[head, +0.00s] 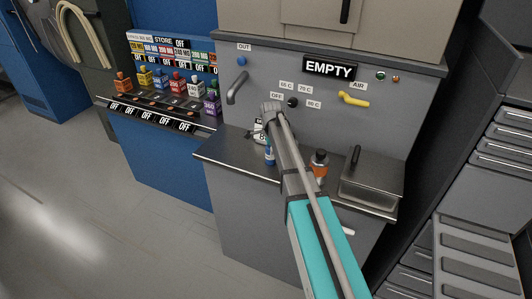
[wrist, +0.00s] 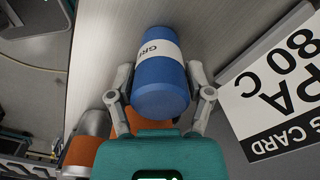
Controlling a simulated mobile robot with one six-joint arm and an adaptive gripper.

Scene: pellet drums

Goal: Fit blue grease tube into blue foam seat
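The blue grease tube (wrist: 160,85) with a white label band lies between the two fingers of my gripper (wrist: 160,80) in the wrist view. Both fingers press against its sides, and its near blue end faces the camera. In the head view, a small part of the blue tube (head: 269,155) shows beside my arm, low over the grey counter. My gripper is mostly hidden there behind my own arm. I cannot make out a blue foam seat in either view.
A white card (wrist: 275,85) stands close at the right in the wrist view. On the counter (head: 230,153) are an orange bottle with a dark cap (head: 319,168) and a grey lidded box (head: 370,185). A store rack with coloured bottles (head: 175,85) stands at the left.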

